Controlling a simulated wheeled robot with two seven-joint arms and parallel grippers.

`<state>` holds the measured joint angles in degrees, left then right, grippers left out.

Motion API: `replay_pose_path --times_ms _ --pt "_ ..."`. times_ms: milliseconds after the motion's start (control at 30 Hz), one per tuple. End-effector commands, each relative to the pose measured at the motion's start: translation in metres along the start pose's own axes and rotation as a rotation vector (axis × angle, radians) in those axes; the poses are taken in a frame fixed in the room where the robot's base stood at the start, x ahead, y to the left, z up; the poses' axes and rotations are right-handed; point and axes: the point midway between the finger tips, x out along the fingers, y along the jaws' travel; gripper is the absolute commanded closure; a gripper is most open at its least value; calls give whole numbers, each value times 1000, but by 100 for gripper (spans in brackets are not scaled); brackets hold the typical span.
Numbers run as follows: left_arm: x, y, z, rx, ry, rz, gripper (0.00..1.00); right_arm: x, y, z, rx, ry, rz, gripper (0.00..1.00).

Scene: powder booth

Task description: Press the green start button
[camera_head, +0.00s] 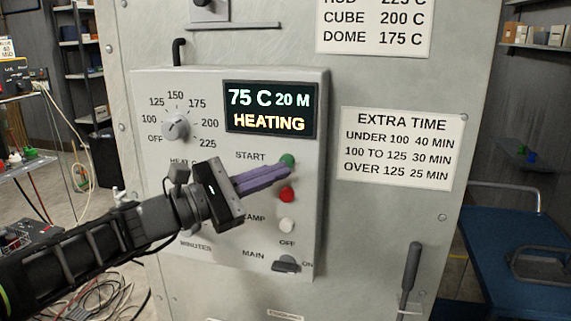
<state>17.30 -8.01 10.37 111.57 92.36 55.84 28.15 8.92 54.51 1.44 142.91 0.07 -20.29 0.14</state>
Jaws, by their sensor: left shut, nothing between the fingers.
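The green start button (288,160) sits on the grey control panel (215,85), right of the word START. My left gripper (288,173) is shut and empty. Its purple fingers point right, with their tips just below the green button and above the red button (286,195). I cannot tell whether the tips touch the panel or the green button. The display (270,109) reads 75 C, 20 M and HEATING. My right gripper is not in view.
The panel also has a temperature knob (176,128), a white lamp button (286,225) and a main switch (287,264). A handle (411,275) is at the lower right. A blue cart (520,250) stands at right, and cables (95,295) lie on the floor at left.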

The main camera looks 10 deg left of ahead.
Motion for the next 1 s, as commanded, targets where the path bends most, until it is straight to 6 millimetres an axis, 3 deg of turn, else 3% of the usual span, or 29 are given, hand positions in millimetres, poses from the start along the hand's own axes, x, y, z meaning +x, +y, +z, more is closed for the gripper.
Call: replay_pose_path --times_ms 533,1000 --pt "-32 -23 22 2 0 0 100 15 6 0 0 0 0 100" --pt "-34 -25 25 0 0 0 100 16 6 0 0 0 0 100"
